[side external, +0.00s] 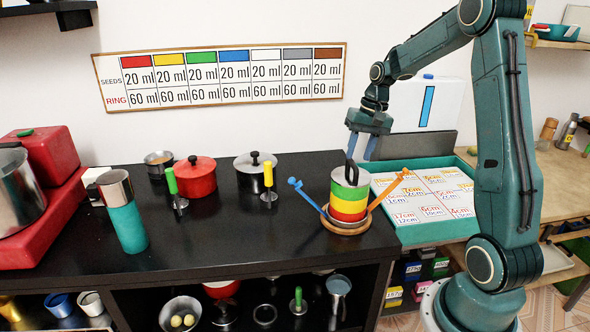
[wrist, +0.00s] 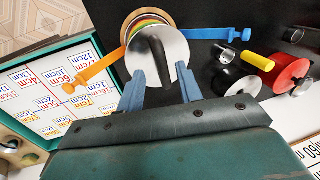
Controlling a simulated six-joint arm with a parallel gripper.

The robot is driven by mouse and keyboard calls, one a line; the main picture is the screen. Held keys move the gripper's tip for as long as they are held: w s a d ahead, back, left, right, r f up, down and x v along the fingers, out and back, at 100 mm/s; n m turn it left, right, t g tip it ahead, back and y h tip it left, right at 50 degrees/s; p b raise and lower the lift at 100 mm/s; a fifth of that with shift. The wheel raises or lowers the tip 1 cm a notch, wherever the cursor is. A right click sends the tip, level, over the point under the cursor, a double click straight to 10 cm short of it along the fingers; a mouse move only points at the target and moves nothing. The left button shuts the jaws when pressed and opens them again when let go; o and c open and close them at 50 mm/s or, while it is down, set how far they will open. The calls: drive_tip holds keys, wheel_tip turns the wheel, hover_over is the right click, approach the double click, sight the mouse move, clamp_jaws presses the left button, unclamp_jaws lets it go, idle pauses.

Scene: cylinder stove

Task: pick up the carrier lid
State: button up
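The carrier is a round stack of green, yellow and red tiers (side external: 349,205) standing upright on a brown round base (side external: 346,228). Its silver lid (side external: 341,177) sits on top with a dark upright handle (side external: 351,168). A blue clasp arm (side external: 307,199) and an orange clasp arm (side external: 388,188) splay outward at its sides. My gripper (side external: 361,152) is just above the lid, pointing down. In the wrist view my gripper's two blue fingers (wrist: 160,82) are spread apart, with the lid (wrist: 174,47) and handle (wrist: 152,55) beyond and between them. Whether they touch the handle is unclear.
A teal-framed tray with labelled cells (side external: 425,195) lies right of the carrier. A red pot (side external: 195,178), a silver pot (side external: 255,170), a yellow-handled tool (side external: 268,181) and a teal-silver flask (side external: 125,215) stand left. The black counter between flask and carrier is mostly clear.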

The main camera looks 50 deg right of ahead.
sight(354, 163)
drive_tip(key=shift+f, duration=0.1)
drive_tip(key=shift+w+a+f, duration=0.15)
drive_tip(key=shift+f, duration=0.65)
drive_tip(key=shift+w+a+f, duration=0.15)
drive_tip(key=shift+a+f, duration=0.05)
drive_tip(key=shift+f, duration=0.6)
drive_tip(key=shift+w+a+f, duration=0.15)
drive_tip(key=shift+f, duration=0.65)
drive_tip(key=shift+c, duration=0.5)
clamp_jaws()
